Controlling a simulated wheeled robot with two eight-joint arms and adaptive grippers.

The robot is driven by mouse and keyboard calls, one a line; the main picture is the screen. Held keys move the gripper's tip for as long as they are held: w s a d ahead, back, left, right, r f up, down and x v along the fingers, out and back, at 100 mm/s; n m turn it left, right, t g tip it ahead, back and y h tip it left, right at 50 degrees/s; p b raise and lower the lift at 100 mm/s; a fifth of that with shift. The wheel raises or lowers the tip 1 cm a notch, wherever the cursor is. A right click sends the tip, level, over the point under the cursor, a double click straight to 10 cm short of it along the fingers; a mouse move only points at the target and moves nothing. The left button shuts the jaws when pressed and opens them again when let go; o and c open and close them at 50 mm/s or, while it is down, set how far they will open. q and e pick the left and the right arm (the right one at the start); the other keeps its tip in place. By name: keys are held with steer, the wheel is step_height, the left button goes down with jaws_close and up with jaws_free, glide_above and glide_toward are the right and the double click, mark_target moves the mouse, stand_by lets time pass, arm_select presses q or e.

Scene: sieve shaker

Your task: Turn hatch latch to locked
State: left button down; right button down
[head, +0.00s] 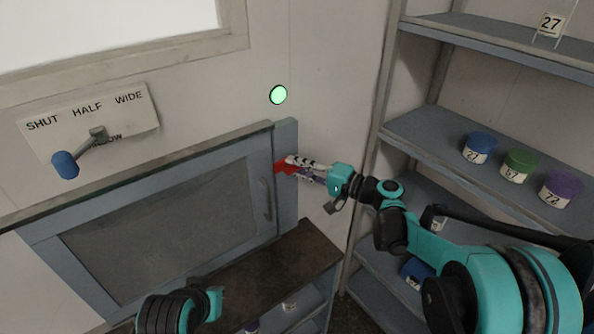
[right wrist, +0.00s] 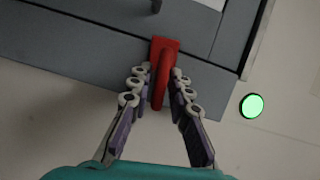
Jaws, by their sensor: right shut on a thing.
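The red hatch latch (head: 283,168) sits on the right side of the blue-grey hatch frame, level with the upper part of the door. My right gripper (head: 296,166) reaches it from the right and is shut on it. In the right wrist view, the latch (right wrist: 161,72) has a red plate with a long red handle, and the fingers (right wrist: 159,82) close on both sides of the handle. The grey hatch door (head: 160,222) looks closed, with a curved pull handle (head: 266,199) near its right edge. Part of my left arm shows at the bottom; its gripper fingers are out of view.
A green round light (head: 278,95) glows above the hatch. A blue-knobbed lever (head: 65,164) is on a SHUT/HALF/WIDE plate (head: 132,105) at left. Shelves (head: 430,128) with lidded jars stand at right. A dark counter (head: 300,252) lies below the hatch.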

steer(key=shift+f+m+b, duration=0.1)
steer(key=shift+m+b, duration=0.2)
steer(key=shift+m, duration=0.3)
steer(key=c, duration=1.6)
jaws_free()
steer(key=v, duration=1.2)
steer(key=shift+f, duration=0.35)
steer(key=shift+d, duration=0.1)
